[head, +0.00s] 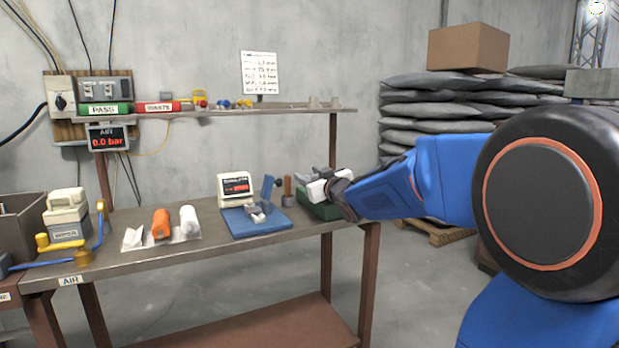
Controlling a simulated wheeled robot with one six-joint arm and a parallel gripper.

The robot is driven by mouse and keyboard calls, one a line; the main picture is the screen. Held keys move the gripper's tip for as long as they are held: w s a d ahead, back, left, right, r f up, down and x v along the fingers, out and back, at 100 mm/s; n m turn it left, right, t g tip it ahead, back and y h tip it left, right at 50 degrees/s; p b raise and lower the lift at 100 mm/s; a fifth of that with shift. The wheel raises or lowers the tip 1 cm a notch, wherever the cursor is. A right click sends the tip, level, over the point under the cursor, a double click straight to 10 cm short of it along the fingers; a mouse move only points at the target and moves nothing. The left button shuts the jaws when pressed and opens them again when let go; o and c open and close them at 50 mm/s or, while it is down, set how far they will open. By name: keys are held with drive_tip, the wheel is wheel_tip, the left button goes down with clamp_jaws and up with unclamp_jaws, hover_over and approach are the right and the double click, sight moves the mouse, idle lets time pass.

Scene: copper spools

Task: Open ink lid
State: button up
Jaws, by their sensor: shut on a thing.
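A green box (318,210), which looks like the ink pad, sits at the right end of the workbench. My gripper (312,180) is over this box, reaching in from the right. It is shut on a part at the top of the box, which seems to be the ink lid. The fingers and the white gripper body hide most of the lid, so I cannot tell how far it is raised.
A brown-handled stamp (287,190) stands just left of the green box. A blue fixture (255,221) with a small display (235,188) is farther left. A shelf (290,110) runs behind.

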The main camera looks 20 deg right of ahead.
drive_tip(key=o, duration=1.4)
drive_tip(key=shift+d, duration=0.15)
drive_tip(key=shift+c, duration=0.2)
drive_tip(key=s, duration=1.7)
drive_tip(key=shift+s+d, duration=0.2)
drive_tip(key=shift+d, duration=0.05)
